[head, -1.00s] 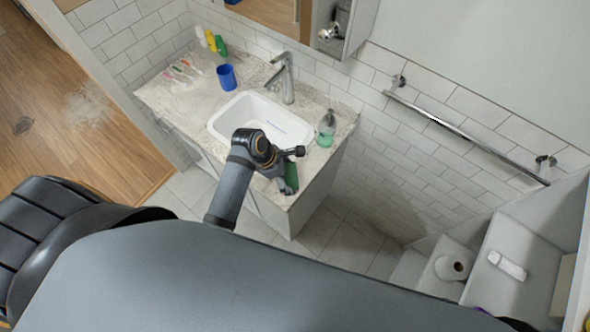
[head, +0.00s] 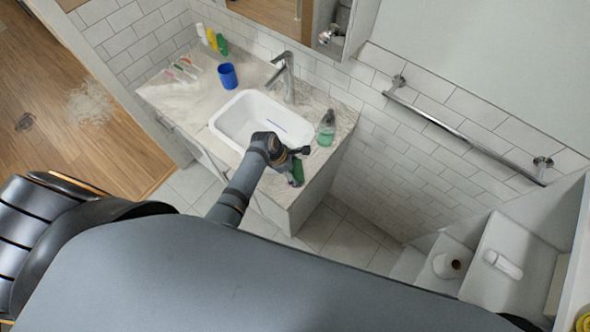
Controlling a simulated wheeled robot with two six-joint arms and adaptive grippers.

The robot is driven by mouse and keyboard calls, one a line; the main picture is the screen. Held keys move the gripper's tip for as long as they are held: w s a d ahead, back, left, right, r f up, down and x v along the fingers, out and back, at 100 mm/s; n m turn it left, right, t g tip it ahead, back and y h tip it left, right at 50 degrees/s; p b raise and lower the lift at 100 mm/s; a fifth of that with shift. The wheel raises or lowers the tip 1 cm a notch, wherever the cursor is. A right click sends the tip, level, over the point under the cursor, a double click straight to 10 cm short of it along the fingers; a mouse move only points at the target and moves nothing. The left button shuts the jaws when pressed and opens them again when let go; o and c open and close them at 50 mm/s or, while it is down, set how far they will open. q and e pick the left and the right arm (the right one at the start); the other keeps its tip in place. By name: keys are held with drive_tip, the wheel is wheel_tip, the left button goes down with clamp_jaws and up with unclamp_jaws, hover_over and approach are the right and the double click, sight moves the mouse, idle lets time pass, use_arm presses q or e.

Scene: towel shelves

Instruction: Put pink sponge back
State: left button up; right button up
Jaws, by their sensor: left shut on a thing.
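My left gripper (head: 291,161) is at the front right edge of the washbasin counter (head: 180,103), just right of the white sink (head: 233,117). It is shut on a dark green thing (head: 298,173), mostly hidden by the fingers; I cannot tell what it is. I see no pink sponge in the head view. My right gripper is not in view.
A soap bottle (head: 326,128) with green liquid stands at the counter's right. A blue cup (head: 228,76), toothbrushes and several small bottles are at the left. The faucet (head: 286,76) rises behind the sink. White shelves (head: 505,247) stand at the right.

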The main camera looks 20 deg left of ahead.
use_arm(q)
drive_tip(key=shift+f, duration=0.5)
drive_tip(key=o, duration=0.9)
drive_tip(key=shift+r, duration=0.35)
drive_tip(key=b+v, duration=0.1)
drive_tip(key=v, duration=1.1)
drive_tip(key=shift+r, duration=0.2)
